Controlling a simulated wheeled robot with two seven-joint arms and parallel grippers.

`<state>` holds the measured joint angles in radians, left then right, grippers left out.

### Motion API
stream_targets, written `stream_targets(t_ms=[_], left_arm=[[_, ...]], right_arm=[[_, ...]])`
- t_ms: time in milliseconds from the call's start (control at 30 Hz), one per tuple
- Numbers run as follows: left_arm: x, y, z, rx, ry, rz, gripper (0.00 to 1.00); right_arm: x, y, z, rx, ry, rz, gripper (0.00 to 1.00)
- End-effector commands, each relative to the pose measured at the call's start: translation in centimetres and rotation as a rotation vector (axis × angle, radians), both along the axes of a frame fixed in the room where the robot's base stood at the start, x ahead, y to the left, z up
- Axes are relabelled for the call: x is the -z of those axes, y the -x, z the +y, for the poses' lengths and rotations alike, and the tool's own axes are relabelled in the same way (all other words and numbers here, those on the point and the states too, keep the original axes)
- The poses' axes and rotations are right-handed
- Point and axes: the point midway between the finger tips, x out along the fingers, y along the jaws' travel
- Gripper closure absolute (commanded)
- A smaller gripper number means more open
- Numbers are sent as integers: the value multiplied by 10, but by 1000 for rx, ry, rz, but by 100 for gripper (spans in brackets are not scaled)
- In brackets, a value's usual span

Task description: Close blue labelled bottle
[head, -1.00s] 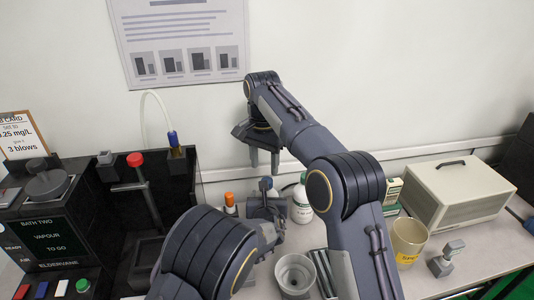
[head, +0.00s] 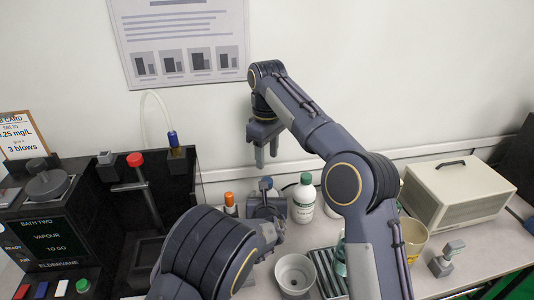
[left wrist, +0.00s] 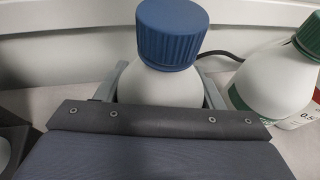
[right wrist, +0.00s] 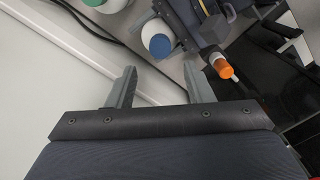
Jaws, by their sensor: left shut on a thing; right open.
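A white bottle with a blue cap (left wrist: 172,35) stands upright in the left wrist view. The cap sits at the bottle's top; I cannot tell how tightly. My left gripper (left wrist: 160,95) is shut around the white body (left wrist: 160,84) below the cap. In the head view the blue cap (head: 266,183) shows small above the left gripper (head: 265,205). My right gripper (head: 262,160) is open and empty, raised above and behind the bottle near the wall. In the right wrist view the blue cap (right wrist: 160,45) lies beyond the open fingers (right wrist: 157,82).
A green-capped white bottle (head: 303,198) stands just right of the held one. An orange-capped bottle (head: 229,203) is to its left. A grey cup (head: 294,274), a slotted tray (head: 325,272) and a beige cup (head: 413,238) are nearer. The dark bath unit (head: 55,235) fills the left.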

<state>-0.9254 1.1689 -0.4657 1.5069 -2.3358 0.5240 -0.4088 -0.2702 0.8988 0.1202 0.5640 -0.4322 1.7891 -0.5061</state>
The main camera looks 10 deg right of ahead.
Motion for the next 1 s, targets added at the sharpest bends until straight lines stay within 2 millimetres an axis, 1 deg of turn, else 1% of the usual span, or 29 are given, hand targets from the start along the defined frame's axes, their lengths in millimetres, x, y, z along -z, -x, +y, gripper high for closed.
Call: stream_targets(t_ms=[167, 267, 500, 700, 833, 1000], left_arm=[[0, 0, 0, 0, 0, -1, 100], [0, 0, 0, 0, 0, -1, 100], [-1, 0, 0, 0, 0, -1, 100], [-1, 0, 0, 0, 0, -1, 100], [-1, 0, 0, 0, 0, -1, 100], [-1, 0, 0, 0, 0, -1, 100]], right_arm=[[2, 0, 0, 2, 1, 1, 53], [10, 0, 0, 2, 1, 3, 53], [47, 1, -1, 3, 2, 5, 53], [72, 0, 0, 3, 1, 2, 53], [79, 0, 0, 3, 0, 0, 53], [81, 0, 0, 3, 0, 0, 53]])
